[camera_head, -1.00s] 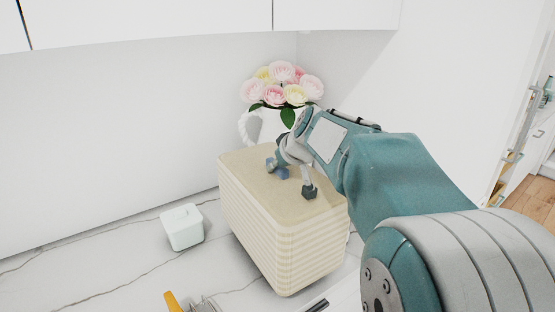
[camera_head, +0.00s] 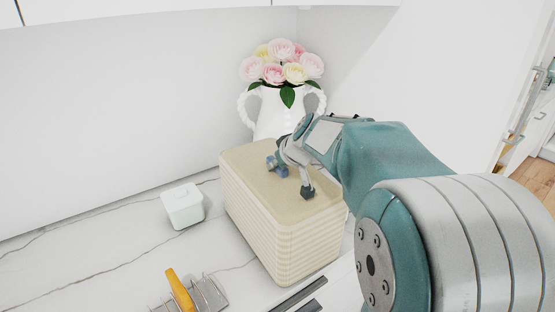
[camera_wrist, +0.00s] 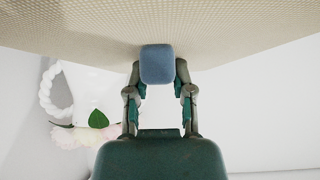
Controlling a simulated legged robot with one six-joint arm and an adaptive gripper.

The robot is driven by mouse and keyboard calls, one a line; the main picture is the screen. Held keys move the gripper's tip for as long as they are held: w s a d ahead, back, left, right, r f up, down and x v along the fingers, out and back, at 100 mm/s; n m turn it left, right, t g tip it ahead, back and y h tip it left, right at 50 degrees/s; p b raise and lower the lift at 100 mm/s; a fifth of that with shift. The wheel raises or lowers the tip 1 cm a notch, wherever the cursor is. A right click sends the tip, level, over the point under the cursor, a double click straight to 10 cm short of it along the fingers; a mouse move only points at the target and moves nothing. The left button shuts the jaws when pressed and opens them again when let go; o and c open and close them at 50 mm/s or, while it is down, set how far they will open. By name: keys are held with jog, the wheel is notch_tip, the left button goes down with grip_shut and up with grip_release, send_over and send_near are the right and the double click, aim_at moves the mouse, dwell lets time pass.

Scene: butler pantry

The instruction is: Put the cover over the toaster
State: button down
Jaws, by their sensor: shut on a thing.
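The cover is a cream, ribbed box with rounded corners and a flat tan top (camera_head: 270,240); it is upright. My gripper (camera_head: 291,182) reaches over its top from the right. In the wrist view, my gripper (camera_wrist: 158,90) is shut on a blue-grey rounded block, which appears to be the cover's handle (camera_wrist: 158,64), against the woven top. Whether the cover's lower edge touches the counter is unclear. No toaster is clearly visible; two dark slot-like bars (camera_head: 298,294) in a pale surface at the bottom edge are cut off, and I cannot tell what they belong to.
A white two-handled vase (camera_head: 283,112) with pink and yellow flowers stands behind the cover. A small pale-green box (camera_head: 182,206) is left of it. A metal rack (camera_head: 208,293) with an orange piece (camera_head: 180,288) stands in front left. Marble counter (camera_head: 90,250) is clear at far left.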

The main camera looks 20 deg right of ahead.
jog(key=shift+f, duration=0.15)
jog(key=shift+c, duration=2)
grip_release()
jog(key=v, duration=1.2)
jog(key=s+a+f+g, duration=0.1)
jog(key=s+a+f, duration=0.2)
jog(key=s, duration=0.3)
jog(key=s+a+f+m+g, duration=0.1)
jog(key=s+a+f, duration=0.3)
jog(key=s, duration=0.3)
jog(key=s+a+f+g+h, duration=0.1)
jog(key=s+a+f, duration=0.3)
jog(key=s, duration=0.3)
jog(key=shift+s+a+m, duration=0.25)
jog(key=shift+a+m, duration=0.05)
jog(key=shift+a, duration=0.15)
